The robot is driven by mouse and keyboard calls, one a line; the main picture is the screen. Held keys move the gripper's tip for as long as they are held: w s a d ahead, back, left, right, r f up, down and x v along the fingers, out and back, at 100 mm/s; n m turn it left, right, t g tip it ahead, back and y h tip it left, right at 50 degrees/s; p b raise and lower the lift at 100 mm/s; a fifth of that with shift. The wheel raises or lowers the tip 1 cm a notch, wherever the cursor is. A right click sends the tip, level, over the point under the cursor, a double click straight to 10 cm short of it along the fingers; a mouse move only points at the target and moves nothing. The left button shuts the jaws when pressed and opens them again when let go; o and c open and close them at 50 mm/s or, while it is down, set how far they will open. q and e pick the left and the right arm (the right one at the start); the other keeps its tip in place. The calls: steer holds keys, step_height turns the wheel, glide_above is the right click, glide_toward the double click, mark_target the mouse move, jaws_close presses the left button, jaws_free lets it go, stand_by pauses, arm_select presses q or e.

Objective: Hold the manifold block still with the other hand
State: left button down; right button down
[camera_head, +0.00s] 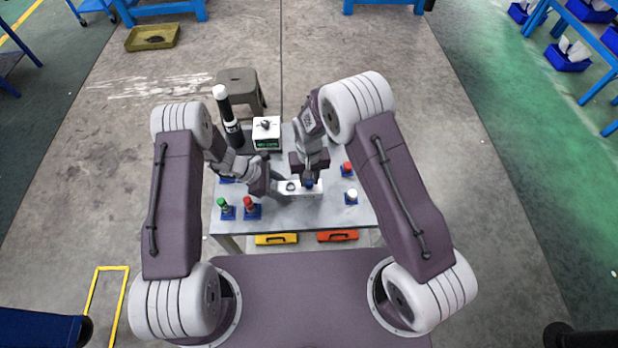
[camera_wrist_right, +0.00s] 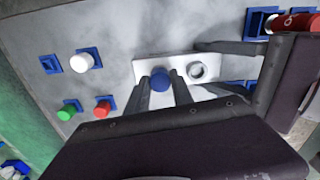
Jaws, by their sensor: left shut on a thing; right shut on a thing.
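The white manifold block (camera_head: 313,191) lies on the grey table between my arms; it also shows in the right wrist view (camera_wrist_right: 175,62). My left gripper (camera_head: 279,188) is shut on one end of the block, with a finger along each side in the right wrist view (camera_wrist_right: 218,69). My right gripper (camera_head: 308,180) is above the block, its fingers shut on a blue cap (camera_wrist_right: 160,80). The blue cap is at the block's other end; whether it is fully seated cannot be told. An open round port (camera_wrist_right: 197,71) shows beside it, towards my left gripper.
Green (camera_head: 222,203) and red (camera_head: 248,203) capped pieces stand in blue holders at front left. Red (camera_head: 347,168) and white (camera_head: 351,195) ones stand at right, with a green one (camera_wrist_right: 67,113) behind. A box with a knob (camera_head: 266,137) and a tall cylinder (camera_head: 230,118) stand behind.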

steer(key=m, duration=0.4)
steer(key=shift+m, duration=0.4)
steer(key=shift+m, duration=0.4)
steer(key=c, duration=1.5)
jaws_free()
steer(key=shift+m, duration=0.7)
steer(key=shift+c, duration=0.2)
steer(key=o, duration=0.5)
steer(key=shift+r, duration=2.5)
